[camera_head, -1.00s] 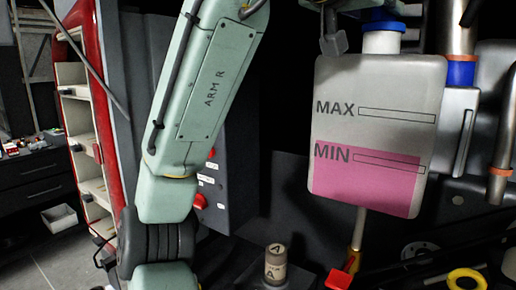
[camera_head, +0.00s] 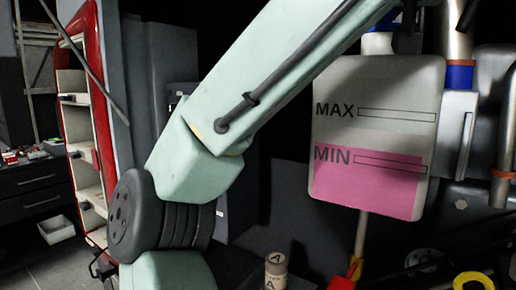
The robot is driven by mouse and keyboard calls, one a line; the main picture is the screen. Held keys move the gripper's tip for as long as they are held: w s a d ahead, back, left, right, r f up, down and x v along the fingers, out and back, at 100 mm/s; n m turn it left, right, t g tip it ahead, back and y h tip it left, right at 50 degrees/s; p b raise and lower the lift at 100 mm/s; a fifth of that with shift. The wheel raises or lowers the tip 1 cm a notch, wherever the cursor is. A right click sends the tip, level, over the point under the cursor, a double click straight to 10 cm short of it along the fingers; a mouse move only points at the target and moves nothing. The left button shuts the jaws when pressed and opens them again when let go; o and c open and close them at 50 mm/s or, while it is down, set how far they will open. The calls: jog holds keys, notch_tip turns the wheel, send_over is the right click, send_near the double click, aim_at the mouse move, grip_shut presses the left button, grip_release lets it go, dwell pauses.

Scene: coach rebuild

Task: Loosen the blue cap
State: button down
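The blue cap (camera_head: 384,23) sits at the top of a translucent tank (camera_head: 376,90) marked MAX and MIN, above a white neck (camera_head: 378,43). Pink liquid (camera_head: 365,185) fills the tank to about the MIN mark. My pale green arm crosses in front of the upper middle and covers part of the cap. A dark grey part of my gripper (camera_head: 408,36) shows just right of the cap, at the top edge. Its fingertips are mostly hidden or out of frame, so I cannot tell whether it touches the cap or is open.
Metal pipes with a blue band (camera_head: 460,74) and a grey bracket (camera_head: 457,130) stand close to the tank's right. A small cylinder marked A (camera_head: 276,270), a red-and-yellow tool (camera_head: 350,272) and a yellow ring (camera_head: 473,281) lie below. A red shelf unit (camera_head: 88,120) stands left.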

jog(key=c, duration=1.5)
grip_release()
jog(key=shift+w+f, duration=0.25)
jog(key=shift+f, duration=0.1)
jog(key=shift+c, duration=0.2)
jog(key=shift+c, duration=0.5)
jog(key=o, duration=0.4)
